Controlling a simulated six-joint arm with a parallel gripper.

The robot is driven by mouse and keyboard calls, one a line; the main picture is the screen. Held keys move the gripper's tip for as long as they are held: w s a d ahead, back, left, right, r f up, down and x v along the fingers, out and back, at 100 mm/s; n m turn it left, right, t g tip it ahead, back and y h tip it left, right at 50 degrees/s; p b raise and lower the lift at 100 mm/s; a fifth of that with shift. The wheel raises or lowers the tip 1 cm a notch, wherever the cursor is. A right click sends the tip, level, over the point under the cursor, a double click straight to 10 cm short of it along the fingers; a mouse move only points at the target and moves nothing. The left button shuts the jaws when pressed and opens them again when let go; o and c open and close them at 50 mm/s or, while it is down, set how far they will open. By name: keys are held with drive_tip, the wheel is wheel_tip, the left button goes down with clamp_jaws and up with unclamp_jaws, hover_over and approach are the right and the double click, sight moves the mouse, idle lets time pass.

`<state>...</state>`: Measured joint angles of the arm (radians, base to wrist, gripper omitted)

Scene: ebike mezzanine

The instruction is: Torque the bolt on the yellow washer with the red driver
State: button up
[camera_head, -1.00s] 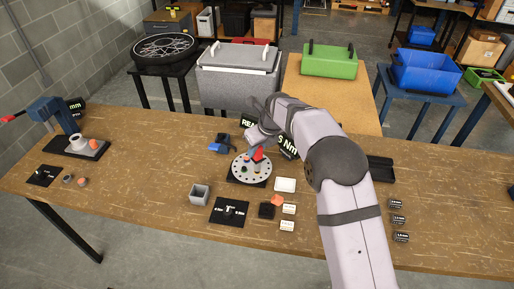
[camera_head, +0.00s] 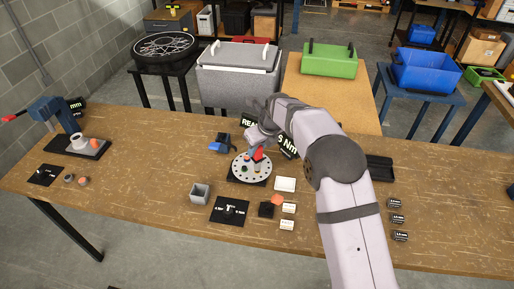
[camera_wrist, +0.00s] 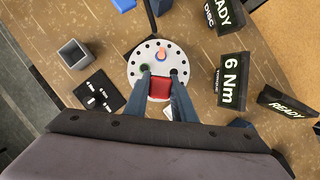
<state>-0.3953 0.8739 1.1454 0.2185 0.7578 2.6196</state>
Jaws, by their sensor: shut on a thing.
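A round light-grey disc (camera_head: 240,169) with a ring of dark holes lies on a black base on the bench; it also shows in the wrist view (camera_wrist: 136,72). My gripper (camera_head: 258,154) is over the disc. It is shut on the red driver (camera_wrist: 160,86), whose red body shows between the fingers. The driver's tip is hidden in the wrist view. A small orange piece (camera_wrist: 160,55) stands on the disc, beyond the driver. A small green mark (camera_wrist: 144,68) shows near the left finger. I cannot make out the yellow washer or its bolt clearly.
A "6 Nm" display block (camera_wrist: 231,78) stands close to the disc, with READY signs around it. A grey open box (camera_head: 200,193), a black marked plate (camera_head: 230,211) and small white blocks (camera_head: 287,225) lie nearby. The bench is clear at the left middle.

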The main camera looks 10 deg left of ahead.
drive_tip(key=shift+s+f, duration=0.1)
drive_tip(key=shift+f, duration=0.5)
idle(1.0)
drive_tip(key=shift+r+p, duration=2.2)
drive_tip(key=shift+r, duration=0.45)
drive_tip(key=shift+f, duration=0.1)
